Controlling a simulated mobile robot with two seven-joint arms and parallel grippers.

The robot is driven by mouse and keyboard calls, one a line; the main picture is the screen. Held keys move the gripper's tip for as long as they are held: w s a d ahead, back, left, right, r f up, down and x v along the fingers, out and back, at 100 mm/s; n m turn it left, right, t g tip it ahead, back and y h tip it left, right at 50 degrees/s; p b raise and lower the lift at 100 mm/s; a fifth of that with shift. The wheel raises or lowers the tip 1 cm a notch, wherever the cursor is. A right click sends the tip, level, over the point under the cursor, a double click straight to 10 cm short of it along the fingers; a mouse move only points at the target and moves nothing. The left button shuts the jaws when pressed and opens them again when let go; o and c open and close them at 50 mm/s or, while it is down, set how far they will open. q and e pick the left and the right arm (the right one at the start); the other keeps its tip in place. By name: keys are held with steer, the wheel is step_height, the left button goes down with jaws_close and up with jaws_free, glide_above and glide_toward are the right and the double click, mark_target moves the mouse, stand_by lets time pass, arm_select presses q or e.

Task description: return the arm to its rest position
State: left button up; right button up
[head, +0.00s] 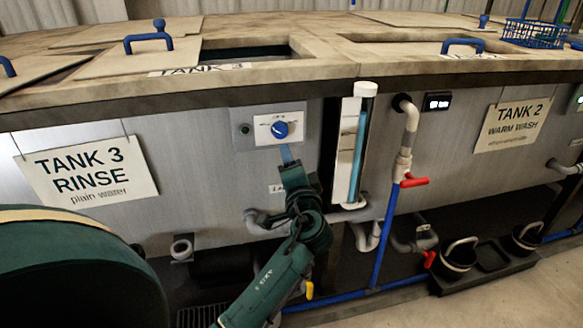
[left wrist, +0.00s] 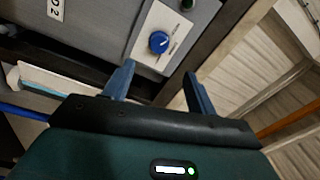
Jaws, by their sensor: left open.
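My left gripper (head: 287,154) is in front of the Tank 3 panel in the head view, fingers pointing up toward the blue knob (head: 280,129). In the left wrist view the two blue fingers of the gripper (left wrist: 159,70) are spread apart with nothing between them. The knob (left wrist: 159,41) shows just beyond the fingertips, on a white plate, and looks clear of them. My right gripper is in neither view.
The Tank 3 sign (head: 87,173) hangs left of the panel. A clear level tube (head: 351,145) stands close on the right. A grey pipe (head: 411,130) with a red valve handle (head: 413,181) is further right. Black buckets (head: 458,262) sit low right.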

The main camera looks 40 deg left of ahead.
arm_select(q)
steer(key=shift+s+d, duration=0.15)
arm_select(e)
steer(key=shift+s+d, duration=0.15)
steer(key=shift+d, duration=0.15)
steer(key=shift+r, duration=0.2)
